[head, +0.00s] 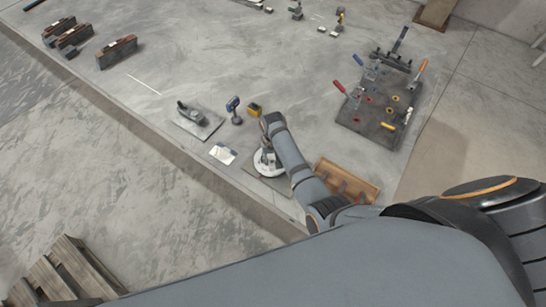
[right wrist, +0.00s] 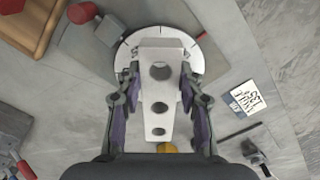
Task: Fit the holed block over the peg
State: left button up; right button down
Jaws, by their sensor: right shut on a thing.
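My right gripper (right wrist: 160,105) is shut on the holed block, with a dark, purple-padded finger on each side. The block (right wrist: 160,89) is pale grey, wider at its far end, with several round holes along its length. Behind it lies a round white dial (right wrist: 208,58) with tick marks. The dial also shows in the head view (head: 263,168), partly under my right gripper (head: 268,150). I cannot make out the peg; the block or gripper may hide it. The gap between block and dial is unclear. My left gripper is not in view.
A wooden tray (head: 361,187) is right of the dial. A white card (head: 222,153), a grey tool on a plate (head: 193,121), a blue-topped tool (head: 233,106) and a yellow item (head: 253,109) lie to the left. A dark clamp board (head: 365,130) stands farther right.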

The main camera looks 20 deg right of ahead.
jog(key=shift+w+f+b, duration=0.1)
jog(key=shift+f+b, duration=0.35)
jog(key=shift+f, duration=0.5)
jog(key=shift+r+p, duration=0.1)
jog(key=shift+p, duration=0.8)
dwell(0.9)
jog(key=shift+f+b, duration=0.9)
jog(key=shift+f, duration=0.6)
jog(key=c, duration=1.1)
grip_release()
jog(key=o, duration=0.3)
jog(key=shift+s, duration=0.2)
jog(key=shift+o, duration=0.2)
jog(key=shift+s, duration=0.1)
notch_tip(320, 180, up, 8)
jog(key=shift+f, duration=0.25)
